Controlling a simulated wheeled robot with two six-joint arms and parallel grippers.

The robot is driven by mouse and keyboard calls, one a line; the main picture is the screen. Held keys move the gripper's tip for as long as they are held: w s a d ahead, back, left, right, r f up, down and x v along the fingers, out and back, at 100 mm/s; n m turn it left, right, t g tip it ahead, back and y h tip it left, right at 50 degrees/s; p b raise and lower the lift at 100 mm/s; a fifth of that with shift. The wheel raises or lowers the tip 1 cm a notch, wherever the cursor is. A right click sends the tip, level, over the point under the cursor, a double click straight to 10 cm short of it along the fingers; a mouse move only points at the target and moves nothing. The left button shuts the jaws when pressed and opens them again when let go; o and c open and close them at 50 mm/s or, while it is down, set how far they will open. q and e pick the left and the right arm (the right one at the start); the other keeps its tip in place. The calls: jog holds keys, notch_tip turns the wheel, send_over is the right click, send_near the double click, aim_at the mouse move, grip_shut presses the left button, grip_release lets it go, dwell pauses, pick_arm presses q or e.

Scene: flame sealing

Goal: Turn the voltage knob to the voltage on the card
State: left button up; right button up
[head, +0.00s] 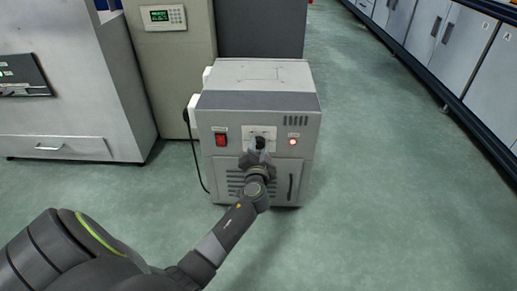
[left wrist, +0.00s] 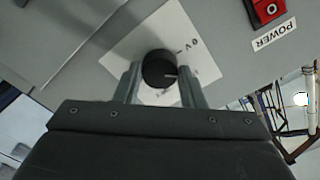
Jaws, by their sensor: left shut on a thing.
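The black voltage knob (head: 260,143) sits on a white dial plate (head: 250,131) on the front of a grey cabinet. My left gripper (head: 258,152) is at the knob. In the left wrist view the knob (left wrist: 159,69) lies between the two fingers of my left gripper (left wrist: 160,82), which is shut on it. A white pointer line on the knob faces right in that view. The plate (left wrist: 197,52) has a "0 V" mark; its other markings are partly hidden by the fingers. No card can be made out. My right gripper is not in view.
The cabinet (head: 257,82) has a red power switch (head: 221,139) left of the dial and a lit lamp (head: 293,141) to its right. A black cable (head: 191,150) hangs at its left side. Green floor (head: 390,170) is clear to the right.

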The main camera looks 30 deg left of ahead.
pick_arm(q)
jog(key=shift+m+p, duration=0.3)
jog(key=shift+m, duration=1.3)
jog(key=o, duration=1)
jog(key=shift+d, duration=0.1)
jog(key=p+v, duration=0.1)
jog(key=v, duration=1.6)
jog(key=shift+s+d, duration=0.1)
jog(key=shift+d, duration=0.05)
